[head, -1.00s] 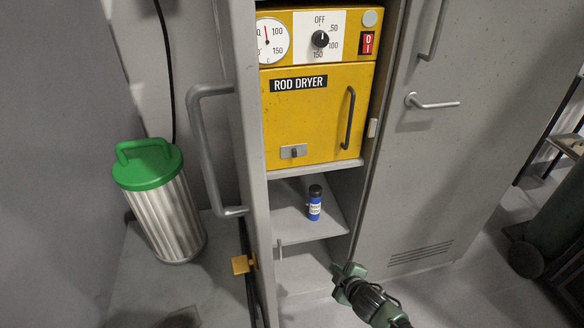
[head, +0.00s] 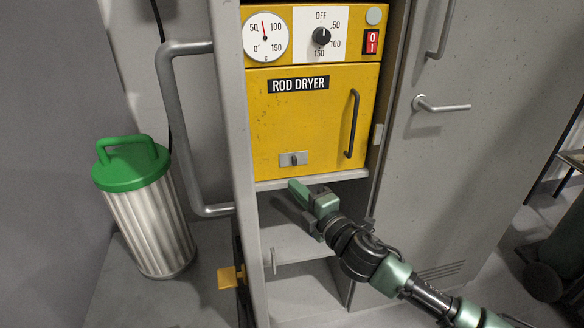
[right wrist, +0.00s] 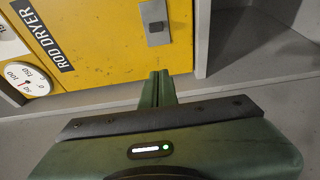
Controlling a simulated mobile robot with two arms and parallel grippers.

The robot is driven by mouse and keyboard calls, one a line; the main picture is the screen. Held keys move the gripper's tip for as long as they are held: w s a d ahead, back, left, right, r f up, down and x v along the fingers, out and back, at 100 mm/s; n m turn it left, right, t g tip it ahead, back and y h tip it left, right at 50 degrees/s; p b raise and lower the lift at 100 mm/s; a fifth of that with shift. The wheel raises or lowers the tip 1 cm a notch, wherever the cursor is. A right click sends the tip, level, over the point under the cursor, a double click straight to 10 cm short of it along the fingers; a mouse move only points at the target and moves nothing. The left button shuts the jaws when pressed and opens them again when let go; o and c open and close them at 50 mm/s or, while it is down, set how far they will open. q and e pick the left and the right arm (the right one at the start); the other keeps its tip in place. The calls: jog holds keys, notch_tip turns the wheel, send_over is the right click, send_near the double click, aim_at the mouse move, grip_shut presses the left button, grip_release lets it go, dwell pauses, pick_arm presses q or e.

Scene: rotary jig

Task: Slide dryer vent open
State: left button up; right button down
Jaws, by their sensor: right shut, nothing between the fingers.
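The yellow rod dryer (head: 290,130) stands inside a grey cabinet, its front door shut. The vent slide is a small grey plate with a dark knob (head: 294,159) low on the dryer door; it also shows near the top of the right wrist view (right wrist: 154,22). My right gripper (head: 297,190) is shut and empty, just below the dryer's lower edge and below the vent, apart from it. In the right wrist view its closed fingertips (right wrist: 159,75) point at the bottom edge of the dryer. My left gripper is not in view.
A dial gauge (head: 266,37), a knob (head: 321,36) and a red switch (head: 371,41) sit above the door. A dark door handle (head: 352,124) is at right.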

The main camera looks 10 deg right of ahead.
aim_at(284, 160)
jog(key=x, duration=0.9)
jog(key=shift+w+a, duration=0.1)
jog(key=shift+w, duration=0.1)
jog(key=d, duration=0.1)
jog(key=d+p, duration=0.1)
jog(key=d, duration=0.1)
jog(key=shift+w, duration=0.25)
jog(key=shift+s+d, duration=0.1)
jog(key=shift+d, duration=0.4)
jog(key=shift+a, duration=0.1)
